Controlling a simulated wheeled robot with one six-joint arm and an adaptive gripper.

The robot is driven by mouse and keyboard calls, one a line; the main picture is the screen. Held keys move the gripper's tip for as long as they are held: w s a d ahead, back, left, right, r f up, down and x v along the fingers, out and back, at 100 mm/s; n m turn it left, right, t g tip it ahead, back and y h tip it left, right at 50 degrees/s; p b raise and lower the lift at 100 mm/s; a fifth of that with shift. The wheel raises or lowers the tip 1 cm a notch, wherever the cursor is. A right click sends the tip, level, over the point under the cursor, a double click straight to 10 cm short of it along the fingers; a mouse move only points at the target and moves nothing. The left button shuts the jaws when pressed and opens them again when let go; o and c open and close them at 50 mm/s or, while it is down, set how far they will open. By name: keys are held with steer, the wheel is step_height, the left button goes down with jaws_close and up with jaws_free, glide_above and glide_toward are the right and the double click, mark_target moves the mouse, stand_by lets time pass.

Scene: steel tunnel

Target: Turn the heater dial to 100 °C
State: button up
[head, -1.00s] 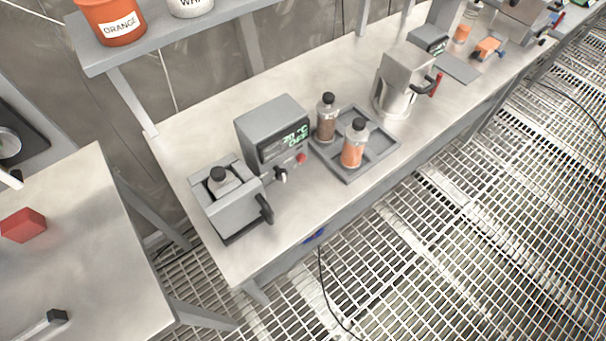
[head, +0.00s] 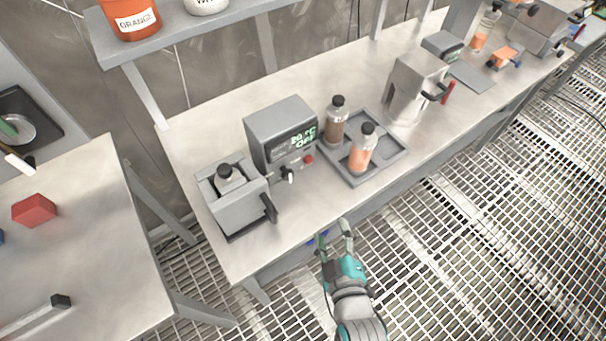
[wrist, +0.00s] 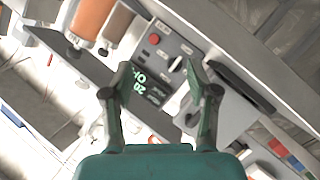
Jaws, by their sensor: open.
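The grey heater control box (head: 268,130) stands on the bench, with a green display (head: 303,138) that seems to read 20 °C and OFF. Its small dial (head: 289,175), with a pale pointer, is on the front below the display, left of a red button (head: 308,159). My gripper (head: 334,231) is open and empty in front of the bench's front edge, apart from the box. In the wrist view the dial (wrist: 176,64) shows beyond and between the open fingers, nearer the right finger. The left finger partly covers the area beside the display (wrist: 145,85).
A grey holder (head: 240,208) with a bottle and a black handle stands left of the box. A tray (head: 384,172) with two bottles (head: 361,152) is on its right. A steel vessel (head: 411,95) stands farther right. A shelf (head: 180,30) overhangs the back.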

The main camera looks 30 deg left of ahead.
mark_target(289, 177)
steer(key=a+r+n, duration=0.1)
steer(key=a, duration=0.2)
steer(key=a+r+n+g+y, duration=0.1)
steer(key=a, duration=0.2)
steer(key=a+r+n, duration=0.1)
steer(key=a, duration=0.2)
steer(key=shift+w+r+g+y, duration=0.1)
steer(key=shift+w+g+y, duration=0.2)
steer(key=shift+w, duration=0.05)
steer(key=x, duration=1)
steer(key=shift+w+a, duration=0.1)
jaws_close()
